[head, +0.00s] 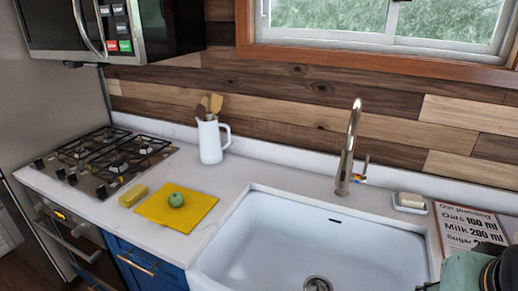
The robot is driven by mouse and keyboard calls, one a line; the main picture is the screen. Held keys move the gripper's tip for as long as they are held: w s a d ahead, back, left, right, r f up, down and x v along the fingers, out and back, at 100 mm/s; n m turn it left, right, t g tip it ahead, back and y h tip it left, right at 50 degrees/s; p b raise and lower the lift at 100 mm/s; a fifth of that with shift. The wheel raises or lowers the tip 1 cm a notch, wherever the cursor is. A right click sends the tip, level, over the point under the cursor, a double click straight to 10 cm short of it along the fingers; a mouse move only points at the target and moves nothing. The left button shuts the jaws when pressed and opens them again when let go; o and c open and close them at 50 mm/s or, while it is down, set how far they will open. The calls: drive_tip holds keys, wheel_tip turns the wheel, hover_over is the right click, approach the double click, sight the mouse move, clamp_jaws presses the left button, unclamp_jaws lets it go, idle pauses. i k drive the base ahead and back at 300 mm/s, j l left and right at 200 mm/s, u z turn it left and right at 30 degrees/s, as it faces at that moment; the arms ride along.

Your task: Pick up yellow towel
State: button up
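The yellow towel (197,206) lies flat on the white counter, between the stove and the sink. A small round green thing (176,199), like an apple, sits on the towel and hides a little of its middle. A small yellow block (133,195), like a sponge, lies on the counter just left of the towel. My gripper's fingers are not visible. Only a teal and black part, which looks like part of my arm, shows at the bottom right corner, far from the towel.
The white sink (270,245) opens right of the towel, with a tall faucet (349,150) behind it. A white pitcher of utensils (210,141) stands behind the towel. The gas stove (104,160) is at left. A soap dish (410,203) and recipe board (463,229) are at right.

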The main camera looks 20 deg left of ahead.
sight(135, 193)
drive_tip(key=j, duration=1.95)
drive_tip(key=i+j, duration=0.1)
drive_tip(key=j, duration=1.85)
drive_tip(key=k+j, duration=0.1)
drive_tip(key=j, duration=0.3)
drive_tip(key=k+j+u, duration=0.1)
drive_tip(key=j, duration=0.3)
drive_tip(key=i+z, duration=0.1)
drive_tip(key=i, duration=0.15)
